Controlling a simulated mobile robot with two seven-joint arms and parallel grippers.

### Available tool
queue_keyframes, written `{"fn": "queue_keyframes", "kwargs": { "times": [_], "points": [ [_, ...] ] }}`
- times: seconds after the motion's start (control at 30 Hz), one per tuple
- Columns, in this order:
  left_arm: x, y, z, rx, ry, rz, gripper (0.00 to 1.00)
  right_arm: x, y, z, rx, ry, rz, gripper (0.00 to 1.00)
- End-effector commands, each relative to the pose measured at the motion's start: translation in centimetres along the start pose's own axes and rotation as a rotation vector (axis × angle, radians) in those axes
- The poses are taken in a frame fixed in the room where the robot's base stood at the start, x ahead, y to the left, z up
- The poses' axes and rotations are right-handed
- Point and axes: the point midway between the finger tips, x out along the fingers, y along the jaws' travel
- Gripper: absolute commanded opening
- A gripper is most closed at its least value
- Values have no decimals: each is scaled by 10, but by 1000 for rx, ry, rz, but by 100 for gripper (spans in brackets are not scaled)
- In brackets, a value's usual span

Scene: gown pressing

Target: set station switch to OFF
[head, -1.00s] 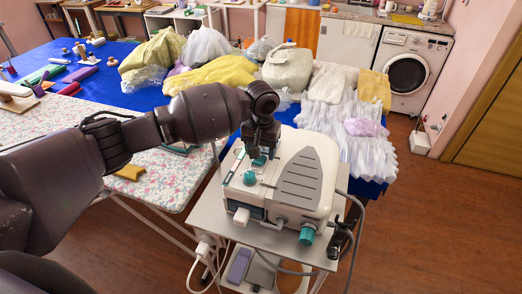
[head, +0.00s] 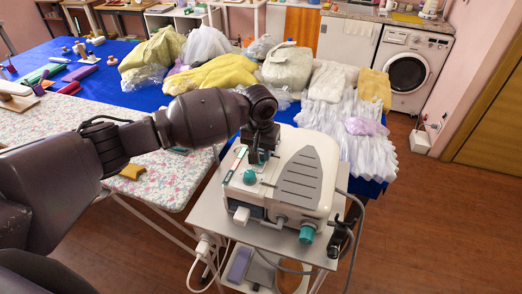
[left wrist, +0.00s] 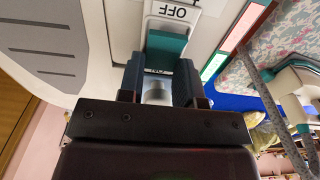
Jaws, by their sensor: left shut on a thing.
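The white and grey station (head: 312,160) stands on a small cart. My left gripper (head: 260,157) reaches down to the far left part of its top. In the left wrist view the teal switch (left wrist: 166,45) sits between the tips of my left gripper (left wrist: 160,68), which is shut on it. The OFF label (left wrist: 173,12) shows just beyond the switch. Part of an ON label (left wrist: 157,71) shows between the fingers, on the opposite side of the switch. In the head view the gripper mostly hides the switch. My right gripper is in neither view.
A teal knob (head: 250,177) is close to the left gripper on the station. The floral ironing board (head: 150,190) lies left of the cart. Behind is a blue table (head: 112,92) with heaped garments and bags. Cables hang around the cart.

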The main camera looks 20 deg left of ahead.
Motion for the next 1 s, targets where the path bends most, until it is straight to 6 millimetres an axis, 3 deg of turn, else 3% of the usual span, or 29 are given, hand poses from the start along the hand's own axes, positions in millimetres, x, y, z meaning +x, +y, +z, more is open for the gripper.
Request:
{"fn": "queue_keyframes", "kwargs": {
  "times": [0.5, 0.93, 0.97, 1.0],
  "points": [
    [-4, 0, 11, 0, 346, 1, 8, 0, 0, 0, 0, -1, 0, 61],
    [-5, 0, 11, -1, 377, 1, 8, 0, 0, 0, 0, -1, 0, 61],
    [-5, 0, 11, -1, 377, 1, 35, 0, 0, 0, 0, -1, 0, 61],
    [-5, 0, 11, -1, 377, 1, 41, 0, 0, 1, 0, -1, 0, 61]
  ]
}}
